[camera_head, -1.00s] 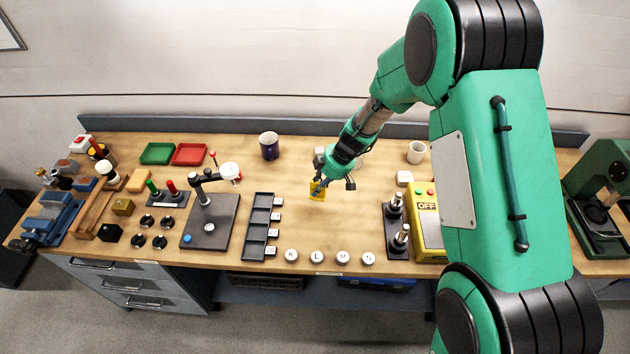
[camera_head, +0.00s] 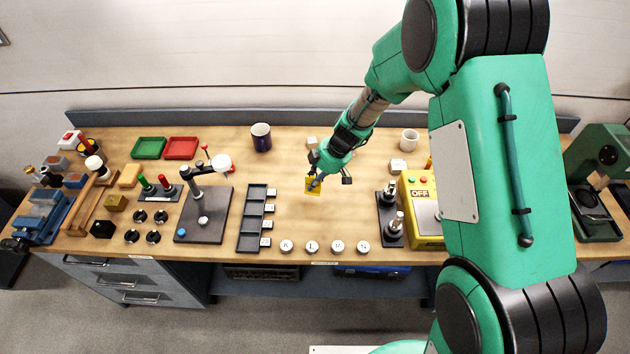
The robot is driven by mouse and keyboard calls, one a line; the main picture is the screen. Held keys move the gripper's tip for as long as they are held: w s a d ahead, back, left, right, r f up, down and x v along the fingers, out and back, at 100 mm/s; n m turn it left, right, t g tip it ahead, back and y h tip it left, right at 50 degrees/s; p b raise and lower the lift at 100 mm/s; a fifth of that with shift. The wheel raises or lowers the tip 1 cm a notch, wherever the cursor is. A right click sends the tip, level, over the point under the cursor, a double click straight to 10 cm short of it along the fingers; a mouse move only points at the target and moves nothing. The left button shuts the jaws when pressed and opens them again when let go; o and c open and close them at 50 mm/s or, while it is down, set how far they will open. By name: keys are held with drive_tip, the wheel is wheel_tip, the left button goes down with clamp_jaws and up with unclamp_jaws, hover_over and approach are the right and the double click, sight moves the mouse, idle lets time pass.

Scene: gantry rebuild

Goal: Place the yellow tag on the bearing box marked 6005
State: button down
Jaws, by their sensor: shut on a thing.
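The yellow tag (camera_head: 311,186) is a small flat yellow piece at the middle of the bench. My gripper (camera_head: 314,184) is shut on it, pointing down, and partly covers it. I cannot tell whether the tag touches the bench top. No marking on either can be read, so I cannot tell which, if any, is the 6005 bearing box.
The wooden bench (camera_head: 330,215) is clear around my gripper. A black slotted tray (camera_head: 250,217) lies to the left, with several round lettered pieces along the front. A black stand with metal posts (camera_head: 388,225) and a yellow OFF box (camera_head: 420,215) stand right. A blue mug (camera_head: 261,138) stands behind.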

drive_tip(key=shift+w+d, duration=0.1)
drive_tip(key=w+d+r+m, duration=0.2)
drive_tip(key=w+d, duration=0.3)
drive_tip(key=d, duration=0.6)
drive_tip(key=w+d+r+m+t+p, duration=0.1)
drive_tip(key=w+d, duration=0.4)
drive_tip(key=d, duration=0.6)
drive_tip(key=w+d+r+m+t+h+p, duration=0.1)
drive_tip(key=w+d+r+m, duration=0.2)
drive_tip(key=d, duration=0.8)
wheel_tip(320, 180, up, 2)
drive_tip(key=shift+w+r+m, duration=0.15)
drive_tip(key=shift+w+m, duration=0.25)
drive_tip(key=shift+w, duration=0.55)
approach(395, 161)
drive_tip(key=shift+w+a+p, duration=0.4)
drive_tip(key=shift+w+a, duration=0.15)
drive_tip(key=shift+a, duration=0.15)
drive_tip(key=shift+f, duration=1.9)
drive_tip(key=shift+f, duration=0.2)
